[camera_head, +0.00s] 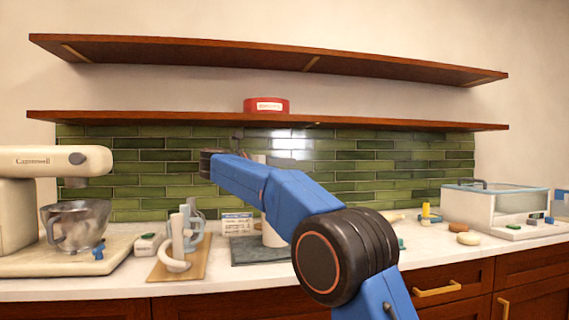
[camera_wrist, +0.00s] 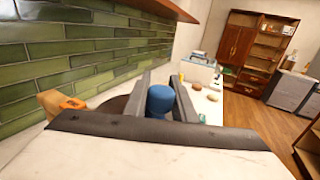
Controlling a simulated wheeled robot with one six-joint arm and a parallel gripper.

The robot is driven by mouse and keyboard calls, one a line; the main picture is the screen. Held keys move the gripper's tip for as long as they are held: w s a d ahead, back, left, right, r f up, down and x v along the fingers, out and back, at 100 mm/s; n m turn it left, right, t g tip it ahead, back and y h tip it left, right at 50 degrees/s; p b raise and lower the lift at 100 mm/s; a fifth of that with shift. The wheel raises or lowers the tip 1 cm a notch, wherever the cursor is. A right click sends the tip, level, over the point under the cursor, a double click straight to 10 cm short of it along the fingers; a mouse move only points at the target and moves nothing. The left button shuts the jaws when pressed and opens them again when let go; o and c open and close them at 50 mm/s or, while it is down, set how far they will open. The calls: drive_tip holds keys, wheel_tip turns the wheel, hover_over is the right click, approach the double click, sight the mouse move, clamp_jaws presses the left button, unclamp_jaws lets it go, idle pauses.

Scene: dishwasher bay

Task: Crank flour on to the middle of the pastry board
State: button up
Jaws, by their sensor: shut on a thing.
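In the wrist view my gripper (camera_wrist: 163,86) is shut on a blue knob (camera_wrist: 160,101), with a dark finger on either side. A wide dark bar crosses the foreground, and part of a dark round thing (camera_wrist: 112,106) shows left of the fingers. A pale upright cylinder (camera_head: 271,234) stands behind the arm on a dark slab (camera_head: 248,255). I cannot tell whether this slab is the pastry board. No flour is distinguishable.
A cream stand mixer (camera_head: 60,160) with a metal bowl (camera_head: 75,227) is at the left. A beige curved device stands on a wooden board (camera_head: 163,271). A clear-lidded box (camera_head: 470,205) is at the right. Two shelves, the lower holding a red tin (camera_head: 266,106), run above.

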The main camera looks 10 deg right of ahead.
drive_tip(key=shift+s+a+m+g+h, duration=0.15)
drive_tip(key=shift+m+g+h, duration=0.15)
drive_tip(key=shift+m+g, duration=0.55)
drive_tip(key=shift+w+a+m+g+h, duration=0.15)
drive_tip(key=shift+m+g+h, duration=0.25)
drive_tip(key=shift+g, duration=0.75)
drive_tip(key=shift+s+a+m+g+h, duration=0.2)
drive_tip(key=shift+m+g, duration=0.55)
drive_tip(key=shift+g, duration=0.25)
drive_tip(key=shift+s+f+m+g, duration=0.1)
drive_tip(key=shift+m+g, duration=0.2)
drive_tip(key=shift+g, duration=0.1)
drive_tip(key=o, duration=1.1)
drive_tip(key=shift+c, duration=0.2)
drive_tip(key=shift+a, duration=0.1)
